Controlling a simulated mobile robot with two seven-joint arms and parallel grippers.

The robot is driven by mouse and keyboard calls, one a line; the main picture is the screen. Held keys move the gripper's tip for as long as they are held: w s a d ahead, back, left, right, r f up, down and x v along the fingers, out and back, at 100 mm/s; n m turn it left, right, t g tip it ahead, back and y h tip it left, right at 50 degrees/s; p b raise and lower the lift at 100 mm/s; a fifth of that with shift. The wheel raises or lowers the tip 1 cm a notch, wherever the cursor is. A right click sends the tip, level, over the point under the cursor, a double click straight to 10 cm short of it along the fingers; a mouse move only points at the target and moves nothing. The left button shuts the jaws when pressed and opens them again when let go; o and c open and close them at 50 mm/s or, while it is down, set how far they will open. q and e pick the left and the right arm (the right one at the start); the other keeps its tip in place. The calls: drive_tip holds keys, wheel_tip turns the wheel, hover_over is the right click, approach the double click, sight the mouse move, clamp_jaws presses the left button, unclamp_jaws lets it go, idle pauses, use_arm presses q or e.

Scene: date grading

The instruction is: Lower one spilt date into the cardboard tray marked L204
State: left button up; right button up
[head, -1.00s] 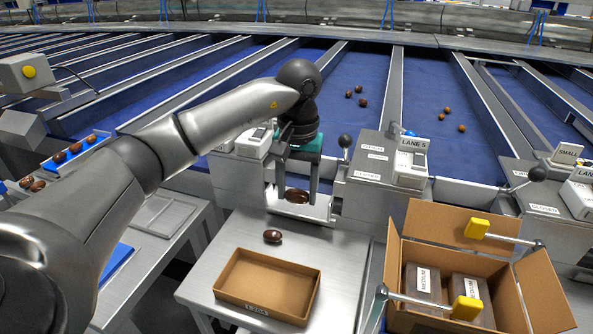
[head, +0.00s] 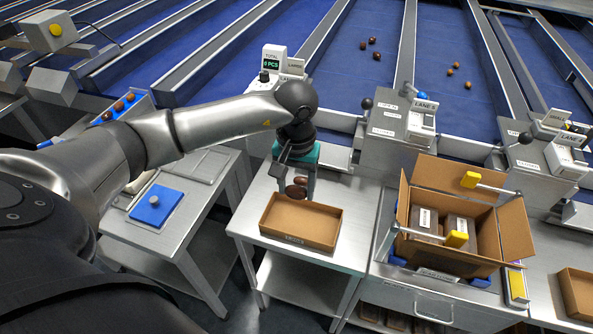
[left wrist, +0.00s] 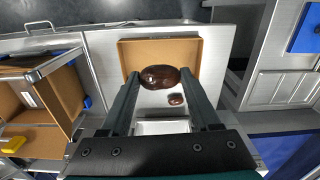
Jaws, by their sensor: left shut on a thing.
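My left gripper (head: 297,190) is shut on a dark brown date (head: 296,191), held between its fingertips near the tray's far edge. The date also shows between the fingers in the left wrist view (left wrist: 160,77). A second, similar date (head: 300,181) lies on the steel table just behind it; it shows apart from the held one in the left wrist view (left wrist: 176,99). The open cardboard tray (head: 322,244) stands on the table, with a label on its front wall too small to read now. The tray looks empty. My right gripper is out of view.
A large carton (head: 486,264) with packs marked MEDIUM stands right of the tray. A lane unit (head: 392,135) is behind. A blue lidded item (head: 157,206) lies on a lower table at left. Several dates lie on the blue lanes.

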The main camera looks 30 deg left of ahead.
use_arm(q)
drive_tip(key=shift+s+f, duration=0.1)
drive_tip(key=shift+s, duration=0.1)
drive_tip(key=shift+f, duration=0.3)
wheel_tip(320, 180, down, 9)
drive_tip(key=b, duration=0.5)
drive_tip(key=shift+f+b, duration=0.15)
drive_tip(key=shift+b, duration=0.25)
drive_tip(key=shift+f, duration=0.1)
drive_tip(key=shift+f+b, duration=1.55)
drive_tip(key=shift+b, duration=0.3)
drive_tip(key=shift+f+b, duration=0.75)
drive_tip(key=shift+f, duration=0.05)
drive_tip(key=o, duration=0.9)
drive_tip(key=shift+c, duration=0.2)
